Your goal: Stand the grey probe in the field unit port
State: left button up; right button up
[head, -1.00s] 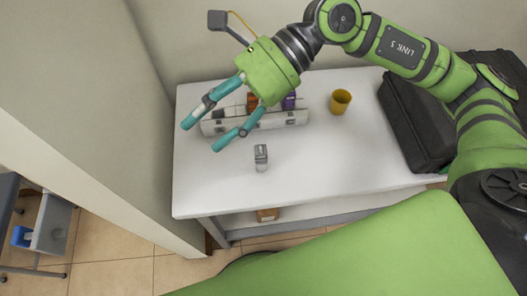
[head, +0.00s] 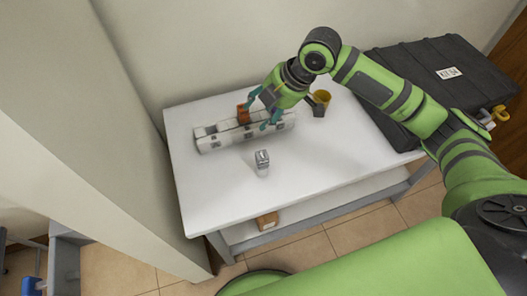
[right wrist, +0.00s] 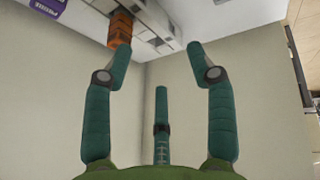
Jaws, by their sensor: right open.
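A small grey-topped piece with a pale lower part (head: 262,160), which appears to be the grey probe, stands on the white table in front of the long unit. The long white-and-grey unit (head: 212,138), apparently the field unit, lies toward the back; part of it shows in the right wrist view (right wrist: 170,25). My right gripper (head: 259,110) is open and empty at the unit's right half, behind and apart from the grey piece. Its spread teal fingers also show in the right wrist view (right wrist: 160,52). It hides part of the unit, and I cannot make out a free port. My left gripper is out of view.
An orange block (head: 243,114) sits at the unit; it also shows in the right wrist view (right wrist: 120,28), with a purple labelled piece (right wrist: 45,6). A black case (head: 425,65) is at right. The table's front is clear.

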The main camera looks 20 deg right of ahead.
aim_at(263, 154)
jog(key=s+f+g, duration=0.1)
jog(key=s+f, duration=0.1)
jog(key=s+a+f+g+p, duration=0.1)
jog(key=s+f, duration=0.1)
jog(key=f, duration=0.1)
jog(key=s+f+g, duration=0.1)
jog(key=s+f, duration=0.1)
jog(key=shift+s+a+f+p, duration=0.2)
jog(key=shift+a+f+p, duration=0.1)
jog(key=shift+f+p, duration=0.1)
jog(key=shift+a+f, duration=0.1)
jog(key=shift+f, duration=0.1)
grip_shut()
